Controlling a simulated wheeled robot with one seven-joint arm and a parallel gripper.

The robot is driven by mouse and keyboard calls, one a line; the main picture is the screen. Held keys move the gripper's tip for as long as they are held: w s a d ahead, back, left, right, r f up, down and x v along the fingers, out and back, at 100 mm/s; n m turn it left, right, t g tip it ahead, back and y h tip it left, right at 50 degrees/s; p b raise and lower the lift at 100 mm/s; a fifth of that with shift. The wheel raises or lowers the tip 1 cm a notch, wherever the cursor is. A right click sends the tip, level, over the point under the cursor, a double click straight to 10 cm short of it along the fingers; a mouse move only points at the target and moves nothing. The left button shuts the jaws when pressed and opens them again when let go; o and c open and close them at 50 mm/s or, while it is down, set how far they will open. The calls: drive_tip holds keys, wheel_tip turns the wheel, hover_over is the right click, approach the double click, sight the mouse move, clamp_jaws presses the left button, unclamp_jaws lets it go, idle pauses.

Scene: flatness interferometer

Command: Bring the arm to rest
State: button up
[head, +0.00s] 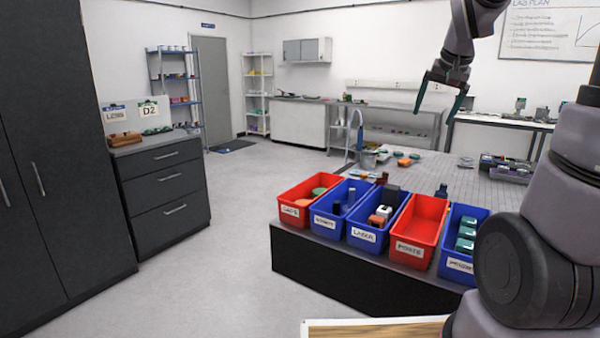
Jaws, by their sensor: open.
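My gripper (439,106) hangs in the air at the upper right of the head view, above the table with the bins. Its two fingers point down and stand apart, with nothing between them. My arm runs from the right edge up out of the picture and comes back down at the top to the gripper. The gripper appears clear of the bins and the table top.
Labelled red and blue bins line the front of the perforated table (465,188): a red bin (411,252) looks empty, others hold parts. A dark drawer cabinet (162,229) stands left. Open floor (225,270) lies between it and the table. A whiteboard (550,30) hangs behind.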

drive_tip(key=s+a+r+n+y, duration=0.1)
drive_tip(key=s+a, duration=0.3)
drive_tip(key=s, duration=0.6)
drive_tip(key=s+a+r+t+y, duration=0.1)
drive_tip(key=s+a, duration=0.4)
drive_tip(key=s, duration=0.5)
drive_tip(key=shift+r+n, duration=0.15)
drive_tip(key=shift+n, duration=0.25)
idle(0.4)
